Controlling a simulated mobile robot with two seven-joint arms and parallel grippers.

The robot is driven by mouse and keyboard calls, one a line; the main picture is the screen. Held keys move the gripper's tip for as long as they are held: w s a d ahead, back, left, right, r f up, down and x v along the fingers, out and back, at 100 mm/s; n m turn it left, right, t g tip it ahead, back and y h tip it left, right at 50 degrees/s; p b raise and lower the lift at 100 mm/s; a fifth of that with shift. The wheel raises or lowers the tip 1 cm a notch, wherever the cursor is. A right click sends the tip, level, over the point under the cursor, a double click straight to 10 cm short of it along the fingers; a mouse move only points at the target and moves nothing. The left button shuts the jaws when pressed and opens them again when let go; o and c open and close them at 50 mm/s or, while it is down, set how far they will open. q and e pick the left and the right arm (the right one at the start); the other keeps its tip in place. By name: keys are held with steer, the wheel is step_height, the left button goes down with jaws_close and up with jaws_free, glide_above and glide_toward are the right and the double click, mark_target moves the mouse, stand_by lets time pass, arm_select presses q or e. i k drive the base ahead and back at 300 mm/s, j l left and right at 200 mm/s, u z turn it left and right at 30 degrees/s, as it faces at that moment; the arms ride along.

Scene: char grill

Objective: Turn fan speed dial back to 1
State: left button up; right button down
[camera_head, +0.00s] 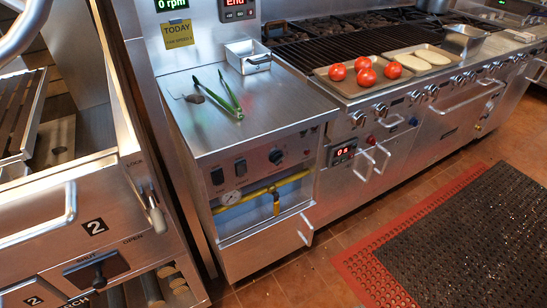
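A green-lit display (171,4) on the steel panel at the top reads "0 rpm". A yellow note (178,34) below it is headed "TODAY"; its smaller line is too small to read surely. A black round dial (276,157) sits on the front of the steel cabinet, right of two dark switches (228,172). I cannot tell whether this is the fan speed dial, and its setting is not readable. Neither of my grippers shows in the head view.
Trays with several tomatoes (366,77) rest on the grill at right. A black mat (465,245) covers part of the tiled floor.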

mark_target(277, 156)
steer(key=i+l+z, duration=0.55)
steer(key=z, duration=0.2)
steer(key=l, duration=0.1)
